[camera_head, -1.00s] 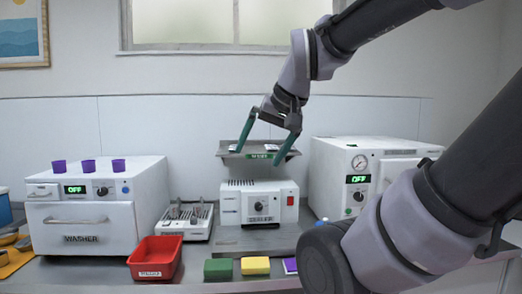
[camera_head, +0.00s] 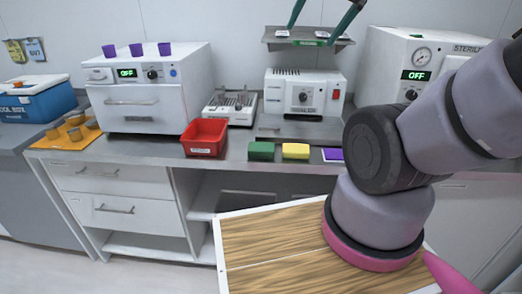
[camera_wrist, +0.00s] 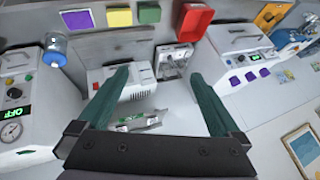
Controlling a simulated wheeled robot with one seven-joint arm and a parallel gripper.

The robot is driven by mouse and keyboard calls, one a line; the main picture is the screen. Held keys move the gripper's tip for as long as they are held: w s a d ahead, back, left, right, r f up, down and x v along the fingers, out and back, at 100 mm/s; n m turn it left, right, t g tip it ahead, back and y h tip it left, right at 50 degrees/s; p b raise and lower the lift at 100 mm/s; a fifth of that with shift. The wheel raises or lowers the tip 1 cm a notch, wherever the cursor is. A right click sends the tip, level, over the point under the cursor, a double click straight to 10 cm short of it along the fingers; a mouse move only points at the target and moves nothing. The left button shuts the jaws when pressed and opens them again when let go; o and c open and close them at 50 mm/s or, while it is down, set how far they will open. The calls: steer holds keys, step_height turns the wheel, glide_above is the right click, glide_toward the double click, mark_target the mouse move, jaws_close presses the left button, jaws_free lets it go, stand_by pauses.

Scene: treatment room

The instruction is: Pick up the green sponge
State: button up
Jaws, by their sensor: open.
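The green sponge (camera_head: 262,151) is a small block lying near the front edge of the counter, between the red bin and a yellow sponge (camera_head: 296,151). In the wrist view the green sponge (camera_wrist: 149,12) is at the top, partly cut off by the frame edge. My gripper (camera_head: 311,34) is at the top of the head view, well above and behind the sponge, in front of the small shelf. In the wrist view my gripper (camera_wrist: 158,72) has its two teal fingers spread wide with nothing between them.
The red bin (camera_head: 204,138) stands left of the green sponge, and a purple item (camera_head: 333,155) lies right of the yellow one. Behind are a small white device (camera_head: 303,94), a rack (camera_head: 229,106) and a metal shelf (camera_head: 309,42). A washer (camera_head: 150,88) and a sterilizer (camera_head: 414,62) flank them.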

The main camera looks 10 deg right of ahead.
stand_by(0.3)
steer(key=n+g+y, duration=0.1)
steer(key=n+g, duration=0.5)
steer(key=n, duration=1.3)
glide_above(262, 146)
steer(key=d, duration=0.2)
steer(key=f, duration=3.5)
steer(key=shift+s+a, duration=0.2)
steer(key=shift+a, duration=0.05)
steer(key=shift+x, duration=3)
steer(key=shift+s+d+f, duration=0.1)
steer(key=shift+s+f, duration=0.05)
steer(key=shift+f, duration=0.1)
steer(key=shift+c, duration=0.3)
